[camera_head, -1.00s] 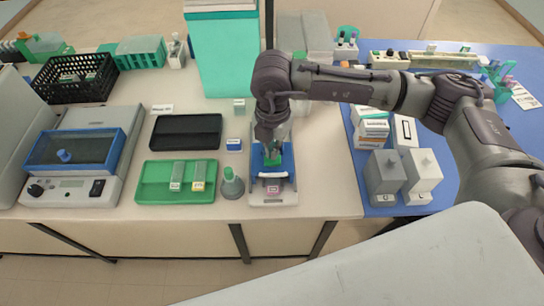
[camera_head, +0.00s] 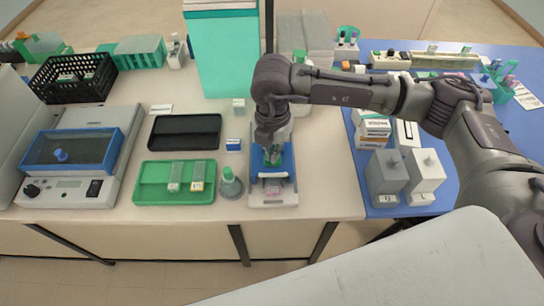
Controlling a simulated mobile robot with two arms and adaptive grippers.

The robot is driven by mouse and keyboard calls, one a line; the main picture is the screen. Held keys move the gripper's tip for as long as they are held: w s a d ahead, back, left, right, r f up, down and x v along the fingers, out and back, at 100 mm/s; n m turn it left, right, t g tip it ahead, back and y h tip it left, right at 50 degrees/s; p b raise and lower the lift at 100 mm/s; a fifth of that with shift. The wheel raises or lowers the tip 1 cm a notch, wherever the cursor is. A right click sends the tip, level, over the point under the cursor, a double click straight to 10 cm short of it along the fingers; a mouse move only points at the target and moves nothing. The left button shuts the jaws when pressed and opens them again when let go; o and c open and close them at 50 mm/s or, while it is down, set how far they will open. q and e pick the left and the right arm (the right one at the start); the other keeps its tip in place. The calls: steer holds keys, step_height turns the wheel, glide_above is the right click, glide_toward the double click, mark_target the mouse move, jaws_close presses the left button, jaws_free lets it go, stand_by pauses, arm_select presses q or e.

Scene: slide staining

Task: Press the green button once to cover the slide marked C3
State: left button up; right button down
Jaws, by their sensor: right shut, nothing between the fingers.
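My right gripper (camera_head: 272,160) is shut and empty. It points down over the small blue and white device (camera_head: 286,178). Green (camera_head: 272,155) shows at the fingertips, where the button is; the fingers hide part of it, and I cannot tell whether they touch it or how far down it is. A slide with a pinkish patch (camera_head: 275,189) lies at the front of the device; its marking is too small to read. My left gripper is out of view.
A green tray (camera_head: 150,196) with two upright-lying slides is left of the device, with a grey green-topped bottle (camera_head: 230,183) between. A black tray (camera_head: 185,132) and a small blue box (camera_head: 233,145) lie behind. White and grey blocks (camera_head: 424,171) stand right on the blue mat.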

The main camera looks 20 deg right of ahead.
steer(key=shift+f+b, duration=0.35)
steer(key=shift+f, duration=0.1)
steer(key=shift+r, duration=0.1)
steer(key=shift+r+p, duration=1.85)
steer(key=shift+r, duration=1.65)
